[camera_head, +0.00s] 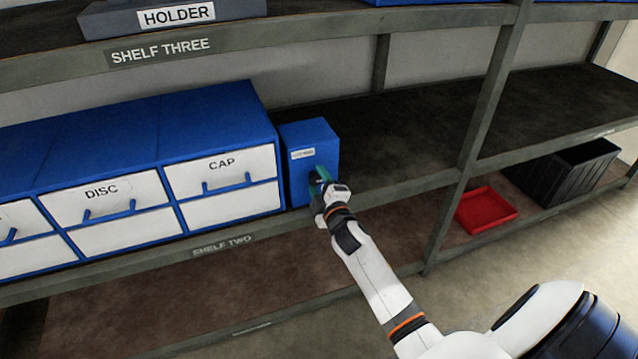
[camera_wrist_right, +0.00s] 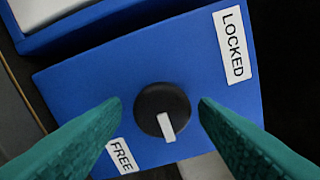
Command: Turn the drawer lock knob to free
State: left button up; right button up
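The lock knob (camera_wrist_right: 155,98) is round and black, on the face of a blue lock box (camera_head: 315,142) on shelf two. Its white pointer points down in the right wrist view, slightly to the right. The FREE label (camera_wrist_right: 122,156) is at lower left of the knob, and the LOCKED label (camera_wrist_right: 234,46) is at upper right. My right gripper (camera_head: 318,180) is at the box front, its green fingers open on both sides of the knob with a small gap each side (camera_wrist_right: 159,104). In the head view the gripper hides the knob. My left gripper is not in view.
Blue drawer units (camera_head: 150,130) with white fronts marked DISC and CAP stand just left of the box. Shelf space to its right is clear. A red tray (camera_head: 486,210) and a black crate (camera_head: 575,172) are lower right. Shelf three (camera_head: 300,30) hangs above.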

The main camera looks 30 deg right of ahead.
jog(key=shift+s, duration=0.3)
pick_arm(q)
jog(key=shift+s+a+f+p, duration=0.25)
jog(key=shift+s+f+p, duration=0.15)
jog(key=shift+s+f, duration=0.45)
pick_arm(e)
jog(key=v, duration=1.1)
jog(key=shift+s+a, duration=0.2)
